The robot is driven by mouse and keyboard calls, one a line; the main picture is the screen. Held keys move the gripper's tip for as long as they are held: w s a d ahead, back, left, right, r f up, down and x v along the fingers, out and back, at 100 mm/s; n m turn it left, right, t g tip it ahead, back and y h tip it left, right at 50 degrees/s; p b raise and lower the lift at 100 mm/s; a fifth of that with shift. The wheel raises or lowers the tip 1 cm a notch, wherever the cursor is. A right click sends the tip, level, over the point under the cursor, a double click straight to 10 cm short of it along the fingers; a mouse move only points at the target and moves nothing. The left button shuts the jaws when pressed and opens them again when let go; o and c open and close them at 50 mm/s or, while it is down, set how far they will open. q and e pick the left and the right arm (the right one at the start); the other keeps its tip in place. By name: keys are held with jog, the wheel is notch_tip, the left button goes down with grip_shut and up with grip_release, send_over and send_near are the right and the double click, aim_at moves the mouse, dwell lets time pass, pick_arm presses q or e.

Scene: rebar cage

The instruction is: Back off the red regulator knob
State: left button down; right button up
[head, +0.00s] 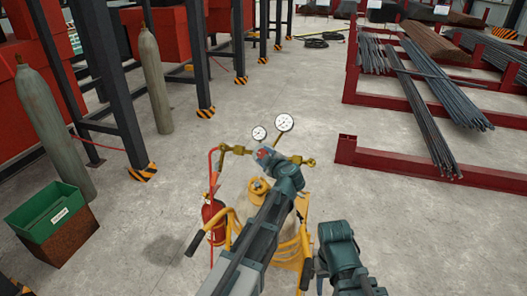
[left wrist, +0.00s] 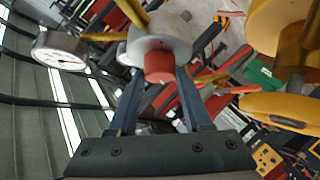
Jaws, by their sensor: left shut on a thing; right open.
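The red regulator knob (left wrist: 158,67) sits on the underside of the round grey regulator body (left wrist: 160,40) in the left wrist view. My left gripper (left wrist: 160,85) has its two blue-grey fingers on either side of the knob and is shut on it. In the head view my left gripper (head: 267,156) is at the brass regulator, below two white dial gauges (head: 284,122) (head: 259,133), and my wrist hides much of the knob. My right gripper (head: 320,268) is low beside the cart, apart from the regulator; it is open, but its fingers are hard to make out.
A yellow cart (head: 232,226) carries a yellow-topped cylinder (head: 258,190) and a red extinguisher (head: 214,218). Grey cylinders (head: 155,80) and a green box (head: 47,212) stand left. Red racks with steel bars (head: 425,110) stand right. Open concrete floor lies between.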

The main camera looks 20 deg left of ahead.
pick_arm(q)
jog(key=n+g+p, duration=0.2)
jog(key=n+p, duration=0.1)
jog(key=r+n+g+p, duration=0.1)
jog(key=shift+w+d+n, duration=0.1)
jog(key=shift+w+n, duration=0.2)
jog(key=shift+w, duration=0.05)
jog(key=n+g+p, duration=0.1)
jog(key=n+p, duration=0.1)
jog(key=shift+g+p, duration=0.3)
jog(key=shift+g, duration=0.1)
jog(key=shift+n+h+p, duration=0.3)
jog(key=shift+n+p, duration=0.05)
jog(key=shift+n, duration=0.15)
jog(key=shift+f+g, duration=0.1)
jog(key=shift+g, duration=0.2)
jog(key=shift+c, duration=1.7)
grip_release()
